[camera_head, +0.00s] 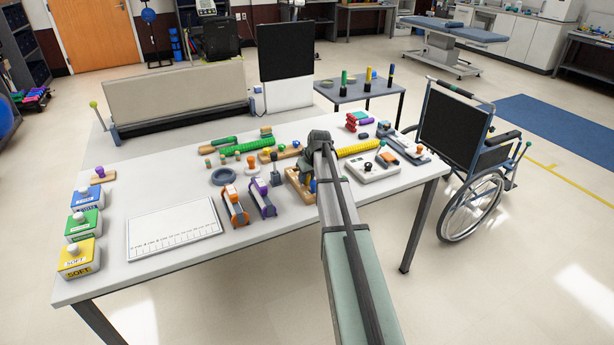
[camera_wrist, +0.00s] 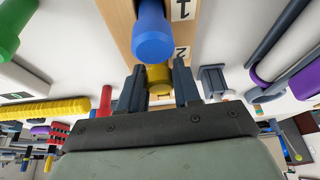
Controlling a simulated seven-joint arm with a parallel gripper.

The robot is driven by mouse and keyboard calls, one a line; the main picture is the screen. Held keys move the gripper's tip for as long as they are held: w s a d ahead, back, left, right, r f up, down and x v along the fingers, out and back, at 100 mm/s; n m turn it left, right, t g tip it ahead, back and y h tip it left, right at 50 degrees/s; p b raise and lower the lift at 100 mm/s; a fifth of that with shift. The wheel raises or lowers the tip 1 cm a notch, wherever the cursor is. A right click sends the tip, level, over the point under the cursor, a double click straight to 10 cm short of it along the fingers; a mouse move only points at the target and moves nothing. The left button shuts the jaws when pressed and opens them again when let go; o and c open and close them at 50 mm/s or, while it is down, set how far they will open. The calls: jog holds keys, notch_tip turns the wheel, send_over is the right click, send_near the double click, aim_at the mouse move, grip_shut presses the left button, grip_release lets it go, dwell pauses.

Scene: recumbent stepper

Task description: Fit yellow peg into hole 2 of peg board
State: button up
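The wooden peg board (camera_wrist: 119,12) runs down the top middle of the wrist view, with printed labels 1 and 2 along its edge. A blue peg (camera_wrist: 152,38) stands on it beside label 1. The yellow peg (camera_wrist: 158,76) is just beyond the blue peg, close to label 2. My gripper (camera_wrist: 160,85) has one finger on each side of the yellow peg and appears closed on it. The peg's lower end and hole 2 are hidden, so I cannot tell whether it is seated. In the head view my arm covers most of the board (camera_head: 296,190).
An orange-and-white device (camera_head: 235,206) and a purple one (camera_head: 262,198) stand left of the board. A white box with a knob (camera_head: 372,167) is at its right. A yellow ribbed bar (camera_head: 358,148) lies behind. The front left holds a white chart board (camera_head: 172,228).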

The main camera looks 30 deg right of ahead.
jog(key=o, duration=0.3)
jog(key=shift+o, duration=0.2)
jog(key=v, duration=1.2)
jog(key=shift+r, duration=0.25)
jog(key=s+a+f+m+g+y, duration=0.1)
jog(key=s+a+f+m+g, duration=0.1)
jog(key=s+a+f, duration=0.65)
jog(key=s+a+f+m+g+y, duration=0.1)
jog(key=s+a+f+m+g, duration=0.3)
jog(key=s+f, duration=0.8)
jog(key=s+a+f+m+g+y, duration=0.1)
jog(key=s+a+f, duration=0.65)
jog(key=f, duration=0.55)
jog(key=s+a+f+n+g+h, duration=0.1)
jog(key=s+a+f+n+g, duration=0.1)
jog(key=s+f, duration=0.7)
jog(key=s+a+f+n+g+h, duration=0.2)
jog(key=s+f, duration=0.6)
jog(key=s, duration=0.9)
jog(key=a+n, duration=0.2)
jog(key=shift+s+a+f, duration=0.2)
jog(key=shift+a+f, duration=0.2)
